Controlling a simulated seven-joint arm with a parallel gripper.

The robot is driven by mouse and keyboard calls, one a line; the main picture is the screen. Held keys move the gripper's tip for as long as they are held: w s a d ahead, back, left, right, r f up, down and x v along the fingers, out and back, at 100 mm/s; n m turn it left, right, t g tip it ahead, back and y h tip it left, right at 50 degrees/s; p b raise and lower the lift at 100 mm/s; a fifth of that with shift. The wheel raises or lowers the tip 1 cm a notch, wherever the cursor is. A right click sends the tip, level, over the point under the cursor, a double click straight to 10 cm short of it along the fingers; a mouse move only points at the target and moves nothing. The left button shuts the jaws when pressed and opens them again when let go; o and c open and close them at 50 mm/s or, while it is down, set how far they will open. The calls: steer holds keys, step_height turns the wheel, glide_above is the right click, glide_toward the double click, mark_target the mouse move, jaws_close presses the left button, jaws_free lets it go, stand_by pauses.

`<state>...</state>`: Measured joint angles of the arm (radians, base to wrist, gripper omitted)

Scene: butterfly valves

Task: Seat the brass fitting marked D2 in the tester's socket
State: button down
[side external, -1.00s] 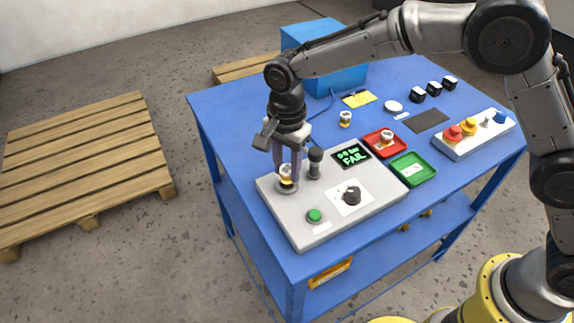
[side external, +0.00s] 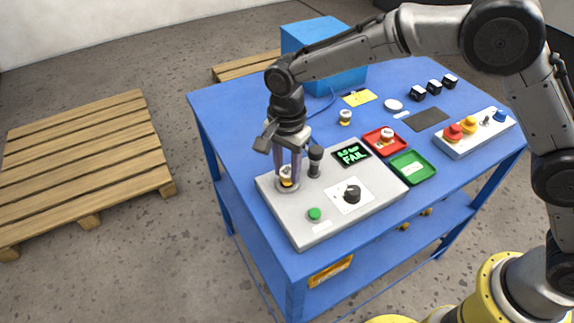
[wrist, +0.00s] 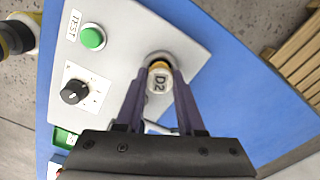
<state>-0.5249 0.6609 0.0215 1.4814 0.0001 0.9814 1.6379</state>
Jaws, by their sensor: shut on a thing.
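The brass fitting marked D2 (wrist: 159,80) has a pale cap and a brass band. It stands upright at the tester's socket (side external: 288,187), and its lower part is hidden by the socket ring, so how deep it sits cannot be told. My gripper (side external: 287,176) points straight down with its fingers on either side of the fitting. It also shows in the wrist view (wrist: 159,85), shut on the fitting.
A dark upright post (side external: 315,160) stands close right of my gripper. The tester also carries a green button (side external: 314,214) and a black knob (side external: 352,193). Another fitting (side external: 345,117) stands on the blue table behind.

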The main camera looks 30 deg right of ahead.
steer(key=shift+f, duration=0.5)
stand_by(1.1)
steer(key=shift+c, duration=0.2)
jaws_free()
steer(key=shift+r, duration=3.75)
